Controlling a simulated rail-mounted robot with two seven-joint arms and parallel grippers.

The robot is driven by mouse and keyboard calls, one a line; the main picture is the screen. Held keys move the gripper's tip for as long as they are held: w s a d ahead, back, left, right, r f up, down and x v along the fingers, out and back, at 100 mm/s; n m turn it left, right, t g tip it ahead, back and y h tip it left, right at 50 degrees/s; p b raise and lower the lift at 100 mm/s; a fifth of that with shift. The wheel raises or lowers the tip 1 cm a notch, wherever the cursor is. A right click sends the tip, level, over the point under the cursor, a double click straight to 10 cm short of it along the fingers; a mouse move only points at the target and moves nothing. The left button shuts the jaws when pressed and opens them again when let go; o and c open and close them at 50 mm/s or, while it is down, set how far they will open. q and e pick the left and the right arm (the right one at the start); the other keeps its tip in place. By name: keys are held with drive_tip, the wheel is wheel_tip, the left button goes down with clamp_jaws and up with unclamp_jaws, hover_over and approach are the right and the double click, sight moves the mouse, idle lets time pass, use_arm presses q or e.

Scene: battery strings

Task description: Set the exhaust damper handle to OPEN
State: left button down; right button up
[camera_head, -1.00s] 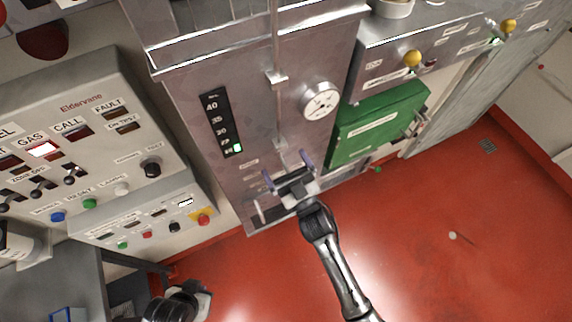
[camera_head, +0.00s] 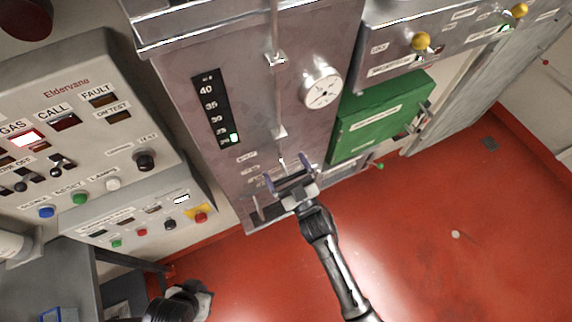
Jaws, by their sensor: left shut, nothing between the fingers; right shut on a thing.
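My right gripper (camera_head: 287,172) is at the lower front of the grey metal cabinet (camera_head: 175,85), below the vertical rod (camera_head: 275,30). Its two bluish fingers show on either side of the grip. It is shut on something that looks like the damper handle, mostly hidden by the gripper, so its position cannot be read. A small pale lever (camera_head: 257,208) shows just left of the gripper, near the cabinet's bottom edge. Small labels (camera_head: 247,156) beside the rod are too small to read. My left gripper (camera_head: 200,295) is low at the bottom left, shut and empty.
A round gauge (camera_head: 322,88) and a lit level scale (camera_head: 215,110) are on the cabinet. A green box (camera_head: 375,122) sits close on its right. A control panel (camera_head: 75,120) with buttons stands left. The red floor (camera_head: 450,260) is clear at right.

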wheel_tip(320, 180, down, 3)
drive_tip(key=shift+r+b, duration=0.2)
drive_tip(key=shift+b, duration=0.2)
use_arm(q)
drive_tip(key=shift+f, duration=0.9)
drive_tip(key=shift+a, duration=0.1)
use_arm(e)
drive_tip(key=o, duration=0.9)
drive_tip(key=shift+c, duration=0.2)
use_arm(q)
drive_tip(key=shift+a, duration=0.1)
use_arm(e)
drive_tip(key=shift+s+d, duration=0.1)
use_arm(q)
wheel_tip(320, 180, down, 3)
drive_tip(key=b, duration=0.2)
drive_tip(key=shift+r+b, duration=0.1)
drive_tip(key=shift+b, duration=0.25)
use_arm(e)
drive_tip(key=v, duration=1.3)
drive_tip(key=shift+s, duration=0.3)
